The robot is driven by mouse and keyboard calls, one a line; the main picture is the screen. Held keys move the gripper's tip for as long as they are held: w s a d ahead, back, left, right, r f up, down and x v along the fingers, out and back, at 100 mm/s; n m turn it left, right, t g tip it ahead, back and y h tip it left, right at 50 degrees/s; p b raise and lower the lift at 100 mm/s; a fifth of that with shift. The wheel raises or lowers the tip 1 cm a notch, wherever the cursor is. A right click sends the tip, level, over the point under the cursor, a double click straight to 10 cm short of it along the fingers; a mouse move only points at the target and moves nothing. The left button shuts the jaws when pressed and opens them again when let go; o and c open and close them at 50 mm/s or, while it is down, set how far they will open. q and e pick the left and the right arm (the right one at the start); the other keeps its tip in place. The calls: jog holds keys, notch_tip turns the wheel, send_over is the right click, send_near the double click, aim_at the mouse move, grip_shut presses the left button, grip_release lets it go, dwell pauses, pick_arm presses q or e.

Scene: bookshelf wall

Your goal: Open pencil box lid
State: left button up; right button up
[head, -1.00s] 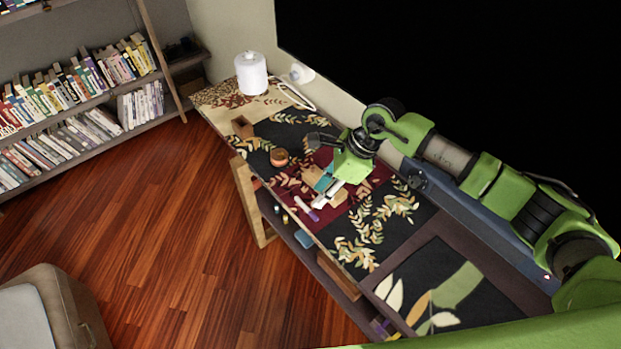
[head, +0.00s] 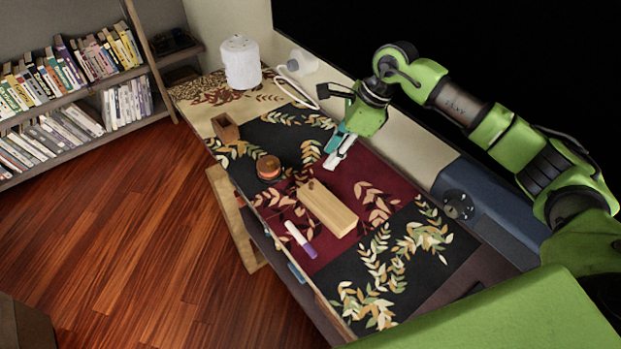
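The pencil box (head: 328,208) is a long, light wooden box lying on the dark red part of the desk cloth. Its top looks covered by a flat wooden lid, with a small dark notch or knob at its far left end. My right gripper (head: 334,151) is beyond the box, towards the wall, clear of it and apparently empty. Its teal and pale finger parts point down and left; the gap between them is too small to judge. My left gripper is not in view.
A purple-and-white marker (head: 300,239) lies left of the box. A round orange-brown jar (head: 268,167), a small open wooden holder (head: 226,128) and a white lamp (head: 241,62) stand farther back. A blue-grey case (head: 487,205) lies along the wall.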

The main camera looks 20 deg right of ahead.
aim_at(312, 183)
jog(key=p+x, duration=0.1)
jog(key=x, duration=1.1)
jog(key=shift+d, duration=0.1)
jog(key=shift+r, duration=0.1)
jog(key=shift+c, duration=0.3)
grip_shut()
